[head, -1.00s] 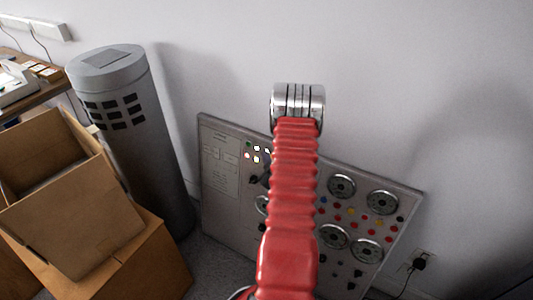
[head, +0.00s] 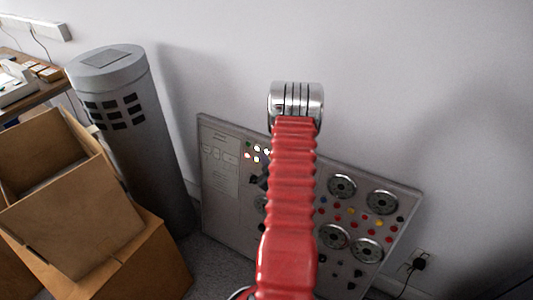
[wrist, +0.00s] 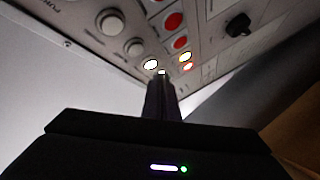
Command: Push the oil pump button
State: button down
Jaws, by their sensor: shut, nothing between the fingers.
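The grey control panel (head: 222,215) leans against the wall in the head view, its middle hidden behind my red arm. In the wrist view the panel (wrist: 78,35) fills the top, with round red buttons (wrist: 173,22), pale buttons (wrist: 110,22) and several lit lamps or buttons (wrist: 151,64). The lettering is too small or dark to read, so I cannot tell which button is the oil pump. My gripper (wrist: 162,80) is shut and empty, its tips close to the lit ones. Whether it touches the panel I cannot tell.
A black rotary knob (wrist: 238,25) sticks out of the panel in the wrist view. In the head view, dials (head: 341,186) and coloured buttons are on the panel's right. A grey cylinder (head: 135,130) and cardboard boxes (head: 85,215) stand at the left. A plug (head: 419,263) is at the right.

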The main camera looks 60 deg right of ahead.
jog(key=shift+a, duration=0.1)
jog(key=shift+s+a+r, duration=0.1)
jog(key=shift+a+r, duration=0.05)
jog(key=shift+a, duration=0.6)
jog(key=shift+s+a+r, duration=0.1)
jog(key=shift+a+r, duration=0.1)
jog(key=shift+a, duration=0.6)
jog(key=shift+s+a+r, duration=0.1)
jog(key=shift+a+r, duration=0.05)
jog(key=shift+a, duration=0.6)
jog(key=shift+w, duration=0.1)
